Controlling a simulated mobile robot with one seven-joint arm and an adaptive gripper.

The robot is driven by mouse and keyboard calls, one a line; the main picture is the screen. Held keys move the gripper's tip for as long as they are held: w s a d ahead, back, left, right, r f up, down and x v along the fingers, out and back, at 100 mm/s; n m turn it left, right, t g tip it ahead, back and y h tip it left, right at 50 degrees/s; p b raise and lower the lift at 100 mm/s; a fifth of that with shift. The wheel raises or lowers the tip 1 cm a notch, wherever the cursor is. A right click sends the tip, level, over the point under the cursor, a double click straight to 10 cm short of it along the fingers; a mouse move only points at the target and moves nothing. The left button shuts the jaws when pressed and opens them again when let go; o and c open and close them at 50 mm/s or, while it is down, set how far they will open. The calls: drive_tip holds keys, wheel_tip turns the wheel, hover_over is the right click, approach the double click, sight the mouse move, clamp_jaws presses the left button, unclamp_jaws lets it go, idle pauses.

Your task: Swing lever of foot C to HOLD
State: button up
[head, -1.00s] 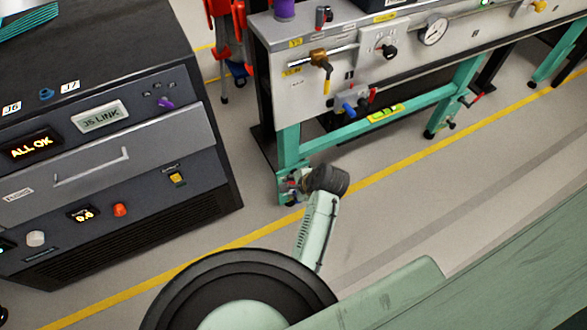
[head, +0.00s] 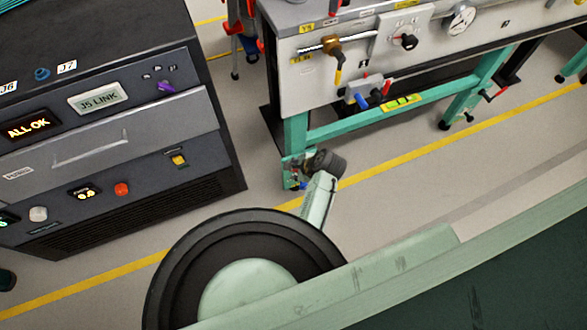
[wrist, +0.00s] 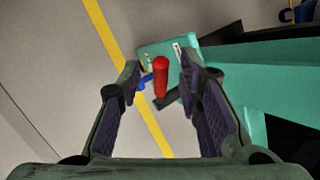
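In the wrist view a red lever handle (wrist: 161,77) stands between the fingers of my open gripper (wrist: 160,80). It points toward the camera, and I see no finger closed on it. A blue part (wrist: 146,80) sits just left of it, close to the left fingertip. Both are at a teal foot plate (wrist: 180,48) with small white labels, too small to read, so I cannot confirm the letter C. In the head view the teal bench foot (head: 291,163) is partly hidden by my wrist, and my fingers are not clear there.
The teal bench leg (wrist: 275,75) is close on the right in the wrist view. A dark control cabinet (head: 215,150) stands left of the foot in the head view. Another bench foot with a red lever (head: 495,94) is farther right. A yellow floor line (head: 400,162) runs past.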

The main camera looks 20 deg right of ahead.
drive_tip(key=shift+x, duration=1)
clamp_jaws()
